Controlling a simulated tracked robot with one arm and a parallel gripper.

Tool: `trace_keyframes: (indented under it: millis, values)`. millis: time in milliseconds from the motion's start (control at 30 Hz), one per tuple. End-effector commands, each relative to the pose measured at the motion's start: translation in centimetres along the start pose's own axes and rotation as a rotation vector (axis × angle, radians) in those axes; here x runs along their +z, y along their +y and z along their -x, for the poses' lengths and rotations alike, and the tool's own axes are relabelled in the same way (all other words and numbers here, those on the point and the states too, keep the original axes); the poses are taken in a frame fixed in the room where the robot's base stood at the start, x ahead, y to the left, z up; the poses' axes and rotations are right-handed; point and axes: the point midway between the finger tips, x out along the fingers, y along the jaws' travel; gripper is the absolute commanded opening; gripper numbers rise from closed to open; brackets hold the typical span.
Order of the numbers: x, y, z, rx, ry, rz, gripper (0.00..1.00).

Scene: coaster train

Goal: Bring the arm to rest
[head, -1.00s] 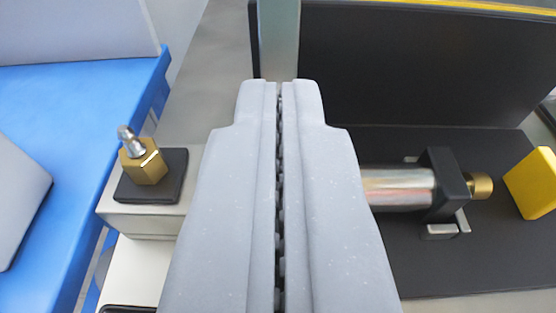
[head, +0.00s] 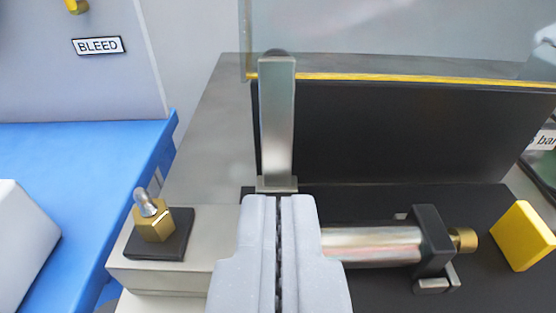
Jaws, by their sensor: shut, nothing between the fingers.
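My gripper (head: 279,205) shows at the bottom middle of the head view, seen from behind. Its two grey fingers are shut together with nothing between them. The fingertips appear just in front of the foot of an upright metal post (head: 277,125). I cannot tell the gap between them. The fingers hide part of the black base and the left end of a metal cylinder (head: 375,245).
A brass fitting (head: 152,222) stands on a metal block at left. A black bracket (head: 433,240) holds the cylinder near a yellow block (head: 523,235). A black panel (head: 390,135) and clear screen (head: 400,40) stand behind. A blue surface (head: 80,160) carries a "BLEED" label (head: 98,46) panel.

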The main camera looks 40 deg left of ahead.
Motion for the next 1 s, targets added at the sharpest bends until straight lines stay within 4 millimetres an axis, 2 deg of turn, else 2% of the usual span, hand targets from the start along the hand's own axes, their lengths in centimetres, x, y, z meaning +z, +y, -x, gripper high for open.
trace_keyframes:
  millis: [67, 167, 367, 533, 767, 900, 1000]
  values:
    - [-0.7, 0.5, -0.1, 0.018, -0.003, 0.017, 0.0]
    - [-3.0, 1.8, -0.1, 0.071, -0.007, 0.065, 0.0]
    - [-10.7, 5.5, 0.9, 0.258, -0.028, 0.179, 0.0]
    - [-17.9, 7.3, 3.3, 0.417, -0.035, 0.232, 0.0]
    - [-26.8, 7.2, 8.1, 0.596, -0.033, 0.231, 0.0]
    - [-31.6, 5.7, 11.6, 0.677, -0.023, 0.199, 0.0]
    - [-34.5, 4.1, 14.3, 0.719, -0.02, 0.162, 0.0]
